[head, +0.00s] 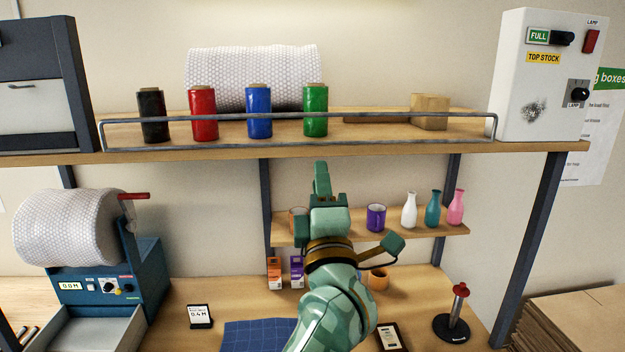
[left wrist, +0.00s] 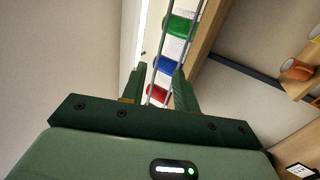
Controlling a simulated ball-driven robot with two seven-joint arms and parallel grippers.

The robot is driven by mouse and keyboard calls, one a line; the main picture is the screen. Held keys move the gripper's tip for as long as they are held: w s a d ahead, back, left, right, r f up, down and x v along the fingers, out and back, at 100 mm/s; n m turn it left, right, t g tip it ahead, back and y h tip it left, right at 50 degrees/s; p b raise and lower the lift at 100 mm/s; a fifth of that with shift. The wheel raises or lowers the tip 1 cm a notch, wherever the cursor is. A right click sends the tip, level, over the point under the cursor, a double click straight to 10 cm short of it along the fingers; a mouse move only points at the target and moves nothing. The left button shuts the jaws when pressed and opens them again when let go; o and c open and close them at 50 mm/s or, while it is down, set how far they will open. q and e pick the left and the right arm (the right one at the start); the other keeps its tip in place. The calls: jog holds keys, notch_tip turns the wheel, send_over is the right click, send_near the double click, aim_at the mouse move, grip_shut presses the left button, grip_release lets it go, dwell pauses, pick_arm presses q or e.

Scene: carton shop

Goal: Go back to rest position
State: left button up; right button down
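My left gripper (head: 322,178) is raised in front of the shelving, just below the top shelf's front edge and left of the middle shelf's purple mug. In the left wrist view its two fingers (left wrist: 160,82) stand apart with nothing held between them. Past the fingers, the red, blue and green spools show behind the metal rail. My left arm comes up from the bottom centre and hides part of the middle shelf and bench. My right gripper does not show in either view.
The top shelf (head: 400,143) carries a black spool (head: 151,115), red spool (head: 203,113), blue spool (head: 259,111) and green spool (head: 315,110) behind a rail (head: 300,147). The middle shelf holds a purple mug (head: 376,217) and several vases. A red-topped stand (head: 457,315) is at bench right.

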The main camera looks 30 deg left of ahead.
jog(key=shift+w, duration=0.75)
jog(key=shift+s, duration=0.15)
